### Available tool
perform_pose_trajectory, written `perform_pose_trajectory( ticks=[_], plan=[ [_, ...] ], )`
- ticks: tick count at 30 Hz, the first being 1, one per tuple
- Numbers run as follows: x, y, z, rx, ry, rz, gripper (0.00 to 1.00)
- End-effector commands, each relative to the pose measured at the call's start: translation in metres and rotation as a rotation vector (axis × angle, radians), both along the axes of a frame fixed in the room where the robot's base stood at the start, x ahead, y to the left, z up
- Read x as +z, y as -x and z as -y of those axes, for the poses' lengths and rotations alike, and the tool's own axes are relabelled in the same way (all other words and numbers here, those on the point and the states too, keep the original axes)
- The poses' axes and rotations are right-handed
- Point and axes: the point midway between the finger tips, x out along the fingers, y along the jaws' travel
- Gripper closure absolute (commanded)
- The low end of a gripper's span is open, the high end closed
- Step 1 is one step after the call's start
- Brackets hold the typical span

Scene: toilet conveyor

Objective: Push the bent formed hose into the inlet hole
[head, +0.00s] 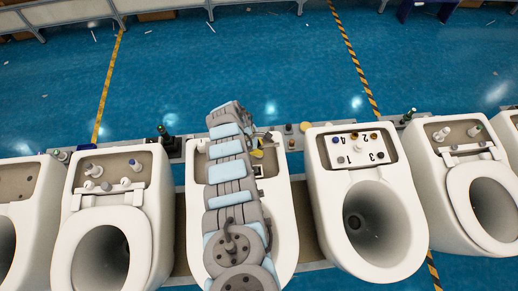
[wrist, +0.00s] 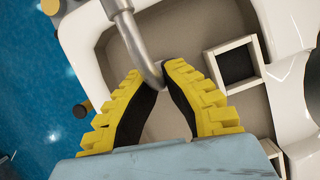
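The bent formed hose (wrist: 135,45) is a grey metallic tube in the wrist view. It comes down from the top edge and curves to a lower end between my fingertips. My gripper (wrist: 153,75) has yellow stepped fingers with dark inner pads, closed in on both sides of the hose's bent end. In the head view my gripper (head: 257,152) is small, over the right rear part of the middle toilet (head: 282,225), largely behind my arm. The hose's upper end is out of the wrist view. I cannot make out the inlet hole.
A white square frame with a dark opening (wrist: 237,65) lies right of the fingers in the toilet's recessed rear tray (wrist: 205,28). More toilets stand either side; the right neighbour has a numbered plate (head: 356,149) with small parts. Blue floor lies beyond the conveyor.

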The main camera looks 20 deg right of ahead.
Motion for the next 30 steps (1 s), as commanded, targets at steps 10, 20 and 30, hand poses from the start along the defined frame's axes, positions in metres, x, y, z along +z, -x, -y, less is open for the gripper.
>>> perform_pose_trajectory(
  ticks=[10,20,30],
  plan=[
    [0.013,0.000,0.000,0.000,0.000,0.000,1.00],
    [0.019,0.000,0.000,0.000,0.000,0.000,1.00],
    [0.019,0.000,0.000,0.000,0.000,0.000,1.00]
  ],
)
